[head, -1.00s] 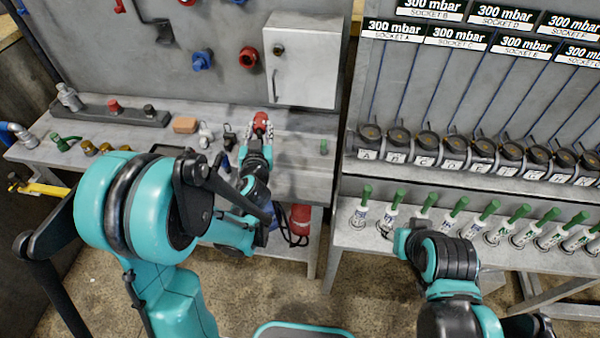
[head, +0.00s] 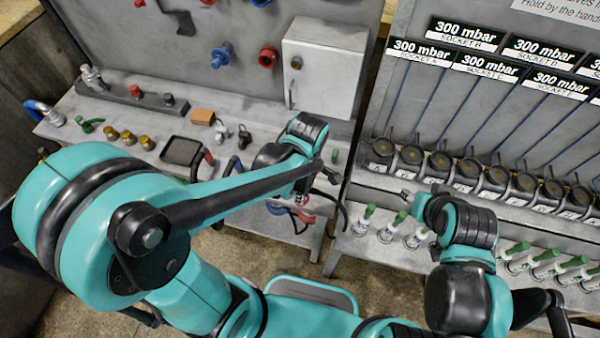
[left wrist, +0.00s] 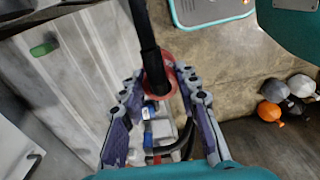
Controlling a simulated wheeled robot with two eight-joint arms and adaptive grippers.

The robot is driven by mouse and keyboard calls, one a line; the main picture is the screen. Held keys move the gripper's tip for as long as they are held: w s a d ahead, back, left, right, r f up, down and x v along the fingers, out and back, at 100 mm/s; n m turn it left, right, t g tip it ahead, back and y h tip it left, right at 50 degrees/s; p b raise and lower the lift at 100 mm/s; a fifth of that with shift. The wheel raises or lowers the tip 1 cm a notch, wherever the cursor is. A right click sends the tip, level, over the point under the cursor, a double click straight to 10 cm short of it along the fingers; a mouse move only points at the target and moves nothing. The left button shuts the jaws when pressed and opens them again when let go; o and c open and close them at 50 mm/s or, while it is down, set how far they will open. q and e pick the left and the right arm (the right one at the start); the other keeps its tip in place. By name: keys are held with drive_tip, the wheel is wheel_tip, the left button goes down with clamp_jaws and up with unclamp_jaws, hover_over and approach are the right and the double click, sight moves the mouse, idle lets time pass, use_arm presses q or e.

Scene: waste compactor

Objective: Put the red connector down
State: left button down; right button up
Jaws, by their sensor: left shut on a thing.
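My left gripper (left wrist: 160,90) is shut on the red connector (left wrist: 171,80) in the left wrist view. The connector shows as a red round part between the fingers, with a black stem or hose running up across the picture. It is held in front of the bench edge, with floor and the lower shelf below. In the head view my left arm largely hides the gripper and connector.
The grey bench (head: 240,118) carries an orange block (head: 202,117), a dark tray (head: 182,151) and brass fittings (head: 127,137). A green piece (left wrist: 43,45) lies near the bench's right end. Green-capped connectors (head: 393,226) line the right rack. A white cabinet (head: 322,65) hangs behind.

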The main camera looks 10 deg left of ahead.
use_arm(q)
drive_tip(key=shift+s+d+r, duration=0.35)
drive_tip(key=shift+s, duration=0.2)
drive_tip(key=shift+w+f, duration=0.1)
drive_tip(key=w+a+f+b, duration=0.1)
drive_tip(key=w+f, duration=0.2)
drive_tip(key=w+a+f+b, duration=0.1)
drive_tip(key=w+a+f, duration=0.1)
drive_tip(key=w+f, duration=0.2)
drive_tip(key=w+a+f+b, duration=0.1)
drive_tip(key=w+f+b, duration=0.1)
drive_tip(key=w+f, duration=0.1)
drive_tip(key=shift+w+a+f, duration=0.2)
drive_tip(key=shift+f, duration=0.2)
drive_tip(key=c, duration=1.1)
unclamp_jaws()
drive_tip(key=shift+r, duration=0.1)
